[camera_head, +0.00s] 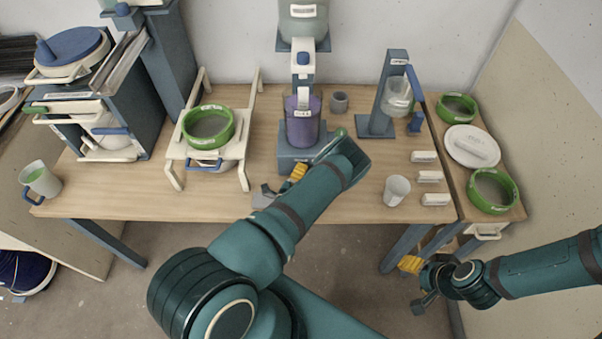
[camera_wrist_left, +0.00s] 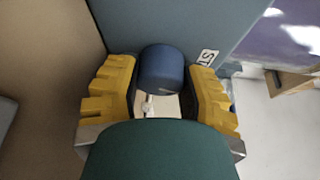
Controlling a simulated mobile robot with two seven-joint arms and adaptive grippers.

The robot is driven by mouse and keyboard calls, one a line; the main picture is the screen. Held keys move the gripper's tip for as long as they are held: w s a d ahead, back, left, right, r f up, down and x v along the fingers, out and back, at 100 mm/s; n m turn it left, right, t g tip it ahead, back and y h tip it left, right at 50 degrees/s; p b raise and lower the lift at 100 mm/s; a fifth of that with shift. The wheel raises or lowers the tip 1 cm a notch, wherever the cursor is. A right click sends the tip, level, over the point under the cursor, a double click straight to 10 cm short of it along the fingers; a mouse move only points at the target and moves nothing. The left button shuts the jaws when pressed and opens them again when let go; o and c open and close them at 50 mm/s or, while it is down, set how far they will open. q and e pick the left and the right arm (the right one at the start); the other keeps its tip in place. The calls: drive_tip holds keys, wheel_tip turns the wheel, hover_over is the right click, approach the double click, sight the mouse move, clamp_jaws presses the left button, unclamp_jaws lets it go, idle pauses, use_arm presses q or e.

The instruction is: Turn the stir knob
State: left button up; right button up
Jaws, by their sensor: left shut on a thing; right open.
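The stir knob is a dark blue cylinder (camera_wrist_left: 162,69) on a blue-grey panel, beside a partly visible white label. In the left wrist view it sits between the yellow-padded fingers of my left gripper (camera_wrist_left: 163,88), which is shut on it. In the head view my left gripper (camera_head: 284,184) is at the front of the blue-grey mixing stand (camera_head: 290,153), and the knob is hidden there. A purple container (camera_head: 302,128) stands on the stand. My right gripper (camera_head: 418,283) is open and empty, low beyond the table's front right corner.
The wooden table (camera_head: 120,197) has a green-rimmed bowl on a white rack (camera_head: 243,150) left of the stand. A white cup (camera_head: 396,190) and several labelled white blocks (camera_head: 429,177) are at right. A mug (camera_head: 40,180) stands at far left.

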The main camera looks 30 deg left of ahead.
use_arm(q)
drive_tip(key=o, duration=0.9)
drive_tip(key=shift+w, duration=0.1)
drive_tip(key=s, duration=0.3)
drive_tip(key=s+d, duration=0.1)
drive_tip(key=s, duration=0.6)
drive_tip(key=shift+s+d+r, duration=0.1)
drive_tip(key=shift+d+r, duration=0.1)
drive_tip(key=shift+d, duration=0.1)
drive_tip(key=shift+s+r, duration=0.15)
drive_tip(key=shift+s, duration=0.7)
